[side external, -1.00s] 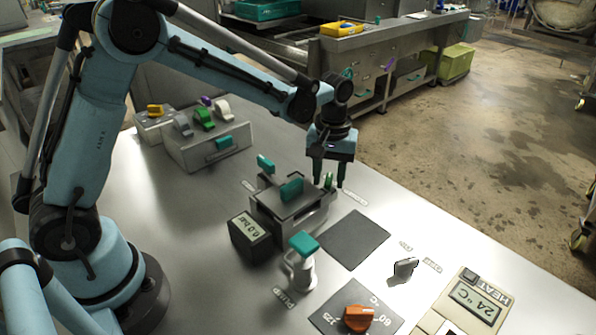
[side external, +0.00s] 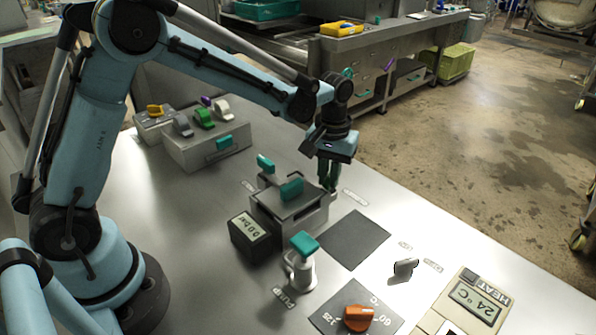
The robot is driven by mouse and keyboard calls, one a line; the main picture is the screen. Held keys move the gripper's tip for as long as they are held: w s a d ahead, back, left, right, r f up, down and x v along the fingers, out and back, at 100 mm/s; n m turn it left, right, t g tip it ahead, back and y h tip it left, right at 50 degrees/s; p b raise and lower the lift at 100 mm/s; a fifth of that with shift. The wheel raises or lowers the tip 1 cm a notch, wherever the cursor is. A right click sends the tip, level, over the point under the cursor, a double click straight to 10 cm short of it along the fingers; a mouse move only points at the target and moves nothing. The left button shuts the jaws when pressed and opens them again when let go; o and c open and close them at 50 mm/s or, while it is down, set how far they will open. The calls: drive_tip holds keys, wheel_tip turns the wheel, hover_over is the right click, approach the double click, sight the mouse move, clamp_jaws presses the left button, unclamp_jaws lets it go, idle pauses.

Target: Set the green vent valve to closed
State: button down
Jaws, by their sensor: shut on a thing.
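My gripper (side external: 329,188) is beyond the right rear side of the small metal chamber (side external: 305,215), pointing down. Its dark green fingers are close together, shut on the small green valve handle there. The fingers hide nearly all of that handle, so its exact angle cannot be read. The label beside it is too small to read. The chamber's lid carries a teal handle (side external: 291,189). Another teal lever (side external: 265,163) stands upright at the chamber's left rear side.
A pressure display (side external: 250,236) and a teal-topped pump (side external: 302,247) stand in front of the chamber. A dark mat (side external: 354,240), a small grey switch (side external: 405,267) and an orange knob (side external: 358,317) lie to the right.

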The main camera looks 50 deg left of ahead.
drive_tip(key=m, duration=1.1)
drive_tip(key=shift+m, duration=0.3)
idle(0.4)
drive_tip(key=c, duration=1.1)
unclamp_jaws()
wheel_tip(320, 180, up, 12)
